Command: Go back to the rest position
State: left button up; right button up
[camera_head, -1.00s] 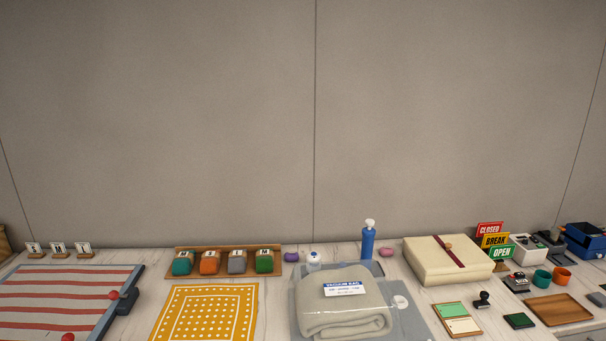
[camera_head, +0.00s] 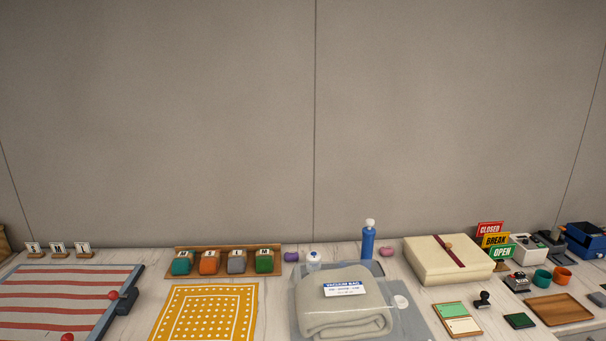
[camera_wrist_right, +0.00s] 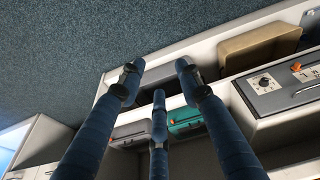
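My right gripper (camera_wrist_right: 159,78) shows in the right wrist view. Its blue-wrapped fingers are spread apart with nothing between them, so it is open and empty. Behind the fingers are a white shelf unit and a blue-grey carpet floor, and the fingers look clear of them. Neither gripper nor arm shows in the head view. My left gripper is out of sight.
The head view shows a table with a vacuum bag (camera_head: 344,306), an orange dotted cloth (camera_head: 205,312), a cream box (camera_head: 440,262), a blue bottle (camera_head: 368,243) and a wooden tray (camera_head: 559,309). The shelf unit holds a tan bin (camera_wrist_right: 258,50) and a teal case (camera_wrist_right: 186,117).

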notch_tip(320, 180, down, 13)
jog(key=s, duration=0.3)
jog(key=s+d+f+g, duration=0.2)
jog(key=s+d+f, duration=0.1)
jog(key=s+f, duration=1.4)
jog(key=shift+s+f, duration=0.35)
jog(key=shift+f, duration=0.2)
jog(key=shift+d, duration=0.1)
